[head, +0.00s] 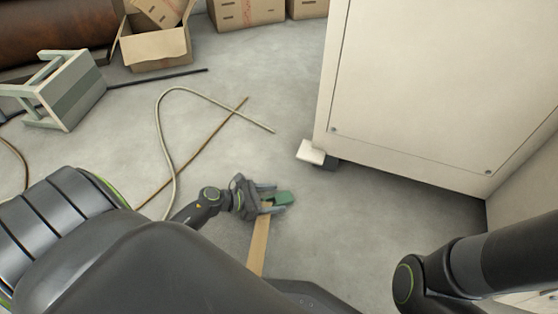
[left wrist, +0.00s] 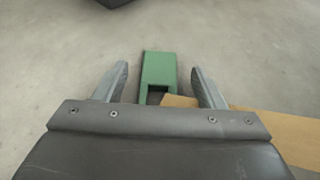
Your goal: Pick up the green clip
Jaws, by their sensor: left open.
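The green clip (head: 283,198) lies on the grey floor by the end of a wooden strip in the head view. In the left wrist view the green clip (left wrist: 159,72) is ahead, its near end between my two fingers. My left gripper (head: 276,198) is open, with one finger on each side of the clip; in the left wrist view the left gripper (left wrist: 158,85) shows gaps to the clip on both sides. I cannot tell whether a finger touches it. My right arm shows at the lower right of the head view, but its gripper is out of view.
A wooden strip (head: 259,245) lies beside the clip, partly under my left gripper. A large pale cabinet (head: 430,90) stands at the right. A bent hose (head: 160,125), a thin brown rod (head: 207,145) and a tipped stool (head: 65,92) lie left.

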